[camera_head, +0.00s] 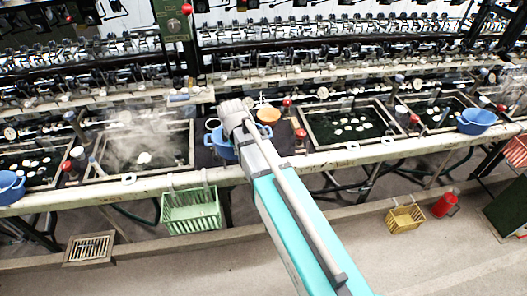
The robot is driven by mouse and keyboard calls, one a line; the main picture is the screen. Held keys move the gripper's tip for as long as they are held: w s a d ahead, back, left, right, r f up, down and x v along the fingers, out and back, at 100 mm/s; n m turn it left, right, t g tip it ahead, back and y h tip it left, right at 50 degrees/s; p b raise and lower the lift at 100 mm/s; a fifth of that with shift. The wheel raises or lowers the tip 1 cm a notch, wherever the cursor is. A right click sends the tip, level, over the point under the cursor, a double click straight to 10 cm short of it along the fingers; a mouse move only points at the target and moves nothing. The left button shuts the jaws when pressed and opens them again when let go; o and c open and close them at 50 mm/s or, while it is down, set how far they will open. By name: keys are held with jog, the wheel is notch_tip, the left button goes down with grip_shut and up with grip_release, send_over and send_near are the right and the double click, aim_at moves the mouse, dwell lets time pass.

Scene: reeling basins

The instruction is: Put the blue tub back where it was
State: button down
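Three blue tubs are in the head view. One blue tub (222,147) is at the middle of the bench, on or just above a dark patch, partly hidden by my arm. Another blue tub (10,187) is at the far left on the bench edge, cut by the picture border. A third blue tub (476,121) is at the right on the bench edge. My gripper (232,112) is at the arm's end, over or beside the middle tub. Its fingers are not clearly seen, so I cannot tell whether it touches the tub.
An orange bowl (268,115) is just right of my gripper. Water basins (145,150) lie left and right; the left one steams. A green basket (190,211) hangs at the bench front. A yellow basket (404,217) and red can (446,204) stand below. The front floor is mostly clear.

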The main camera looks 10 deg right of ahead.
jog(key=shift+w+d, duration=0.1)
jog(key=w+d+f+b, duration=0.1)
jog(key=w+d, duration=0.1)
jog(key=w+d+f+b, duration=0.1)
jog(key=w+d, duration=0.1)
jog(key=w+d+f+b, duration=0.1)
jog(key=w+f+b, duration=0.1)
jog(key=shift+d, duration=0.4)
jog(key=w+d+f+b, duration=0.3)
jog(key=f+b, duration=0.2)
jog(key=shift+d, duration=0.25)
jog(key=shift+w+d+f+b, duration=0.2)
jog(key=shift+f+b, duration=0.2)
jog(key=shift+w+d+f+b, duration=0.15)
jog(key=shift+f+b, duration=1.5)
jog(key=shift+s+f, duration=0.1)
jog(key=shift+f, duration=0.05)
